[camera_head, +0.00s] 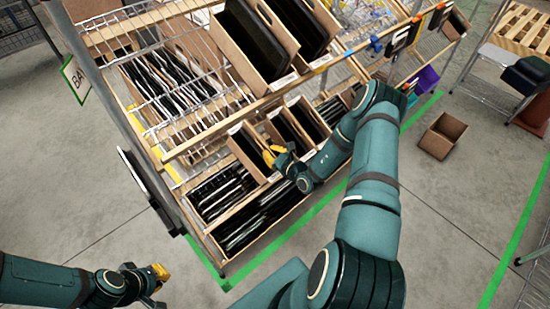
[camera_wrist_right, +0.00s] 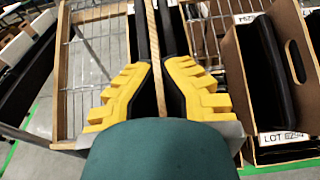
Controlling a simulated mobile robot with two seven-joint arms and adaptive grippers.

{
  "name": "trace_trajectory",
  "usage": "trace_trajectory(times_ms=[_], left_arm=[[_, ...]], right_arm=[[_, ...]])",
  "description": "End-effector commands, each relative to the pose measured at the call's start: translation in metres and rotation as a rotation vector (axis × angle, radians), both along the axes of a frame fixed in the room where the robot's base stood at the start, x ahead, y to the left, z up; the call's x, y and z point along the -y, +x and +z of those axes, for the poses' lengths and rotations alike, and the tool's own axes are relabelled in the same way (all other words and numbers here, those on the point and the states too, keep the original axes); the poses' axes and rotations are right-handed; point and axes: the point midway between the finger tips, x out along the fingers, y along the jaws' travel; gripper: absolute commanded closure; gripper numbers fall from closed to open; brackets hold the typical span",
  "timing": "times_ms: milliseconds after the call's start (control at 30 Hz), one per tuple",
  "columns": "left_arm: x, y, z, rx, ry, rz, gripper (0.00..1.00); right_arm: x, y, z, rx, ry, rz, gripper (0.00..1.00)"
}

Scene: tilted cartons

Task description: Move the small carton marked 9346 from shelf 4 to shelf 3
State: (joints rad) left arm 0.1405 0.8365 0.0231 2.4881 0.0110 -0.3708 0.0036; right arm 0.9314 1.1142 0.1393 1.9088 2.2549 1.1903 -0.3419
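My right gripper (camera_head: 272,153) is at the row of small cartons on a lower shelf, by the leftmost small carton (camera_head: 236,143). In the right wrist view its yellow fingers (camera_wrist_right: 157,62) stand slightly apart, with a thin light-brown strip between them and dark surfaces on both sides. I cannot tell whether they press on the strip. No label reading 9346 is legible, so I cannot say which carton is the marked one. My left gripper (camera_head: 158,276) is low at the left, away from the rack, and its finger opening is unclear.
Large cartons with dark contents (camera_head: 258,45) stand on the tilted shelf above. Dark items fill the bottom shelf (camera_head: 262,218). An empty carton (camera_head: 441,136) lies on the open floor at right.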

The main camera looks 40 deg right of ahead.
Motion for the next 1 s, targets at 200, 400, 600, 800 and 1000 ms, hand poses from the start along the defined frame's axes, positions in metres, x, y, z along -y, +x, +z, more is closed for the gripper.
trace_trajectory(times_ms=[200, 400, 600, 800, 1000], left_arm=[[0.000, 0.000, -0.008, 0.000, 0.001, 0.000, 1.00], [0.001, 0.000, -0.015, -0.001, 0.003, 0.000, 1.00], [0.001, 0.000, -0.027, -0.001, 0.004, -0.001, 1.00], [0.002, 0.000, -0.041, -0.003, 0.006, -0.002, 1.00], [0.003, -0.004, -0.048, -0.011, 0.004, -0.007, 1.00]], right_arm=[[-0.002, 0.020, 0.001, 0.007, -0.001, 0.000, 1.00], [-0.003, 0.037, 0.001, 0.006, -0.002, 0.001, 1.00], [-0.004, 0.050, -0.008, 0.006, -0.001, 0.000, 1.00], [-0.005, 0.056, -0.022, 0.006, -0.001, 0.000, 1.00], [-0.005, 0.062, -0.032, 0.006, -0.001, 0.000, 1.00]])
